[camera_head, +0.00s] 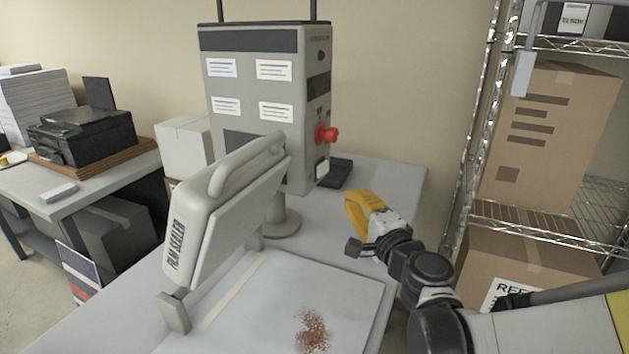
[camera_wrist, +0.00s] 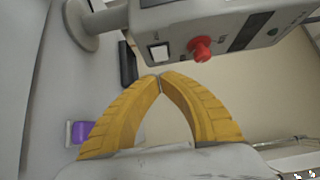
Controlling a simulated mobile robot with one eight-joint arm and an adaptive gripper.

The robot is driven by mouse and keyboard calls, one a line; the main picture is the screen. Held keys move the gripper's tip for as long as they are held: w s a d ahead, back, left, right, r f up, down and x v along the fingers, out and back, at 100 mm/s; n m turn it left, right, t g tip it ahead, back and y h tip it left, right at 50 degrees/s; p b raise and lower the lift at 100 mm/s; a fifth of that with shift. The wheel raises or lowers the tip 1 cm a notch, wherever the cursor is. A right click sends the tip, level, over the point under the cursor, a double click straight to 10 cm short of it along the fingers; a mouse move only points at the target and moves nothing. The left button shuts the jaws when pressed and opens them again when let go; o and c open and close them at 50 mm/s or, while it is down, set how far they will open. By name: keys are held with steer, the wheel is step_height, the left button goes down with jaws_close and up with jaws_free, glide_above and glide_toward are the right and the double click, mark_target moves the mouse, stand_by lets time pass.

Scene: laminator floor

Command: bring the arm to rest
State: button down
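My gripper (camera_head: 352,203) is raised above the right part of the grey table (camera_head: 402,178), in front of the tall machine and right of the film sealer. In the wrist view, the two yellow fingers of my gripper (camera_wrist: 160,77) meet at their tips with nothing between them. My arm reaches in from the lower right in the head view. The red knob (camera_head: 327,134) on the machine's side also shows beyond the fingers in the wrist view (camera_wrist: 202,49).
The film sealer (camera_head: 195,221) stands open over a plate (camera_head: 262,330) with a reddish-brown patch (camera_head: 312,331). The tall grey machine (camera_head: 245,50) is behind it. A wire shelf (camera_head: 540,222) with cartons stands close on the right. A small purple item (camera_wrist: 95,132) shows at lower left in the wrist view.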

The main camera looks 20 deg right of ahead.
steer(key=shift+s, duration=0.15)
steer(key=s+a+f+n+g+y+b, duration=0.2)
steer(key=s+a+f+n+g, duration=0.15)
steer(key=a+n, duration=0.2)
steer(key=s+a+f+n+g+y+b, duration=0.2)
steer(key=a+f+n, duration=0.25)
steer(key=a, duration=0.25)
steer(key=s+f+n+g, duration=0.1)
steer(key=s, duration=0.1)
steer(key=s+a+f+n+g+b, duration=0.1)
steer(key=s+f+n, duration=0.1)
steer(key=s+a+f+n+g+h, duration=0.1)
steer(key=s+f, duration=0.1)
steer(key=shift+s+f+n, duration=0.1)
steer(key=shift+f+n, duration=0.1)
steer(key=shift+n, duration=0.2)
steer(key=s+d+f+n+h, duration=0.1)
steer(key=s, duration=0.1)
steer(key=s+d+f+n+g+b, duration=0.1)
steer(key=s, duration=0.1)
steer(key=s+d+f+n+g+h, duration=0.1)
steer(key=s, duration=0.1)
steer(key=shift+d+f+h, duration=0.15)
steer(key=shift+h, duration=0.15)
steer(key=shift+s+d+g, duration=0.25)
steer(key=shift+s+d, duration=0.05)
